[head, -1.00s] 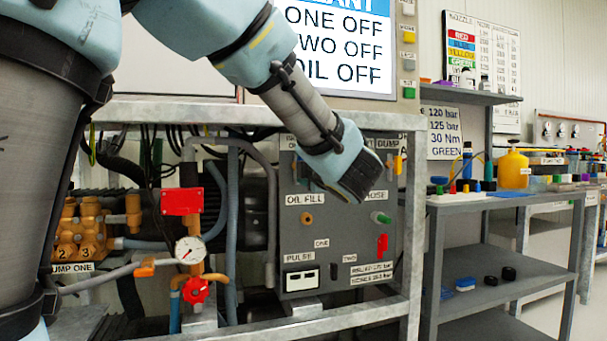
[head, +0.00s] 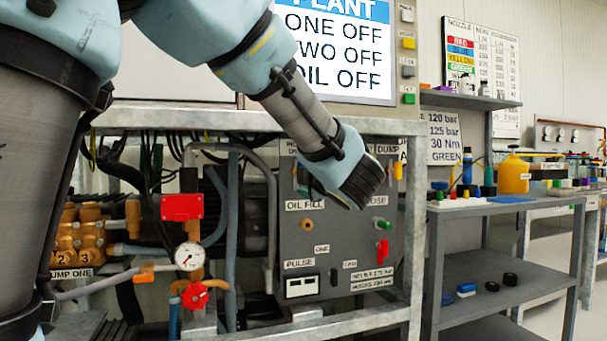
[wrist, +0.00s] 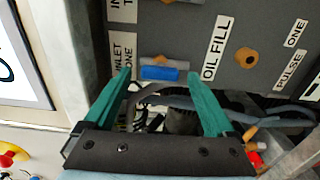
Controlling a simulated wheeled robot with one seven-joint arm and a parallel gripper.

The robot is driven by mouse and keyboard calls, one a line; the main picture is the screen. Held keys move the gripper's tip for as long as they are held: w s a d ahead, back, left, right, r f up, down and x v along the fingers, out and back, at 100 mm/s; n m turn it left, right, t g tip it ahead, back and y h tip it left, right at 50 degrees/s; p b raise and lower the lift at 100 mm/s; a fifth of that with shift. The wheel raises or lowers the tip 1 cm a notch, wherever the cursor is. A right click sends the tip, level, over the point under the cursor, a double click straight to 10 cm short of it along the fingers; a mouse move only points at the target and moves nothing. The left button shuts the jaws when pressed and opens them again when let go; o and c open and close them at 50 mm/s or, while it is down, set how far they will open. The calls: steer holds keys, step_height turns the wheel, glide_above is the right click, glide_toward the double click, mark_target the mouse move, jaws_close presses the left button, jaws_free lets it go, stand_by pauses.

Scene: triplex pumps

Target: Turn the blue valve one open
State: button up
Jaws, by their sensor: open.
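The blue valve one handle (wrist: 163,73) is a short blue bar on an orange-brown fitting, beside the "INLET ONE" label on the grey panel (wrist: 188,40). In the wrist view the bar lies crosswise, its ends pointing toward my two teal fingers. My gripper (wrist: 160,76) is open, with one fingertip to each side of the bar in the picture. I see no clear contact, and the depth gap is hard to judge. In the head view my gripper (head: 362,182) is in front of the upper panel and the blue handle is hidden behind it.
An "OIL FILL" fitting (wrist: 247,57) sits beside the valve. The panel also bears a red handle (head: 383,249) and a green knob (head: 382,225). A metal frame post (head: 413,220) stands right of the panel. Pipes and a gauge (head: 189,256) are lower left.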

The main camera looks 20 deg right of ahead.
steer(key=s+a+p, duration=0.1)
steer(key=s, duration=0.9)
steer(key=shift+s+a, duration=0.15)
steer(key=shift+s, duration=0.05)
